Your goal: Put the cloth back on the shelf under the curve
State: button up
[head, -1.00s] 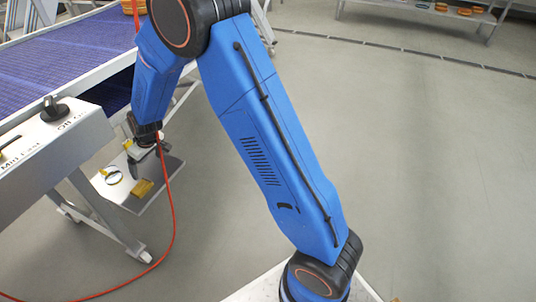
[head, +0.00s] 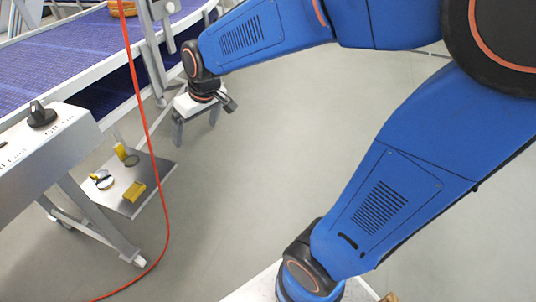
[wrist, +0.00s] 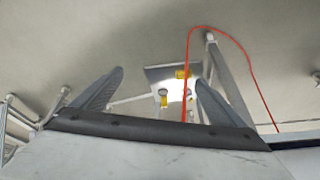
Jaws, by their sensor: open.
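The grey shelf plate (head: 153,186) sits low under the blue conveyor curve. A yellow folded piece (head: 135,191), perhaps the cloth, lies near its front edge. Another yellow item (head: 121,151) is at the back beside a dark disc (head: 131,160). A round white-and-dark item (head: 104,180) lies at the left. My gripper (head: 197,128) is open and empty, raised to the right of the shelf. In the wrist view the shelf (wrist: 156,73) shows between the open fingers, some distance away, with the yellow piece (wrist: 183,73) on it.
The conveyor (head: 60,62) and a control box with a black knob (head: 41,115) stand above and left of the shelf. A red cable (head: 152,150) hangs in front of the shelf's right side. The floor at the right is clear.

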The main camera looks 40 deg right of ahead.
jog(key=s+d+r+m, duration=0.1)
jog(key=s+d, duration=0.3)
jog(key=s, duration=0.7)
jog(key=s+d+r+m+h, duration=0.1)
jog(key=s+d, duration=0.4)
jog(key=s, duration=0.6)
jog(key=shift+s+d+m+h, duration=0.2)
jog(key=shift+s+m+h, duration=0.15)
jog(key=shift+m, duration=0.15)
dwell(0.7)
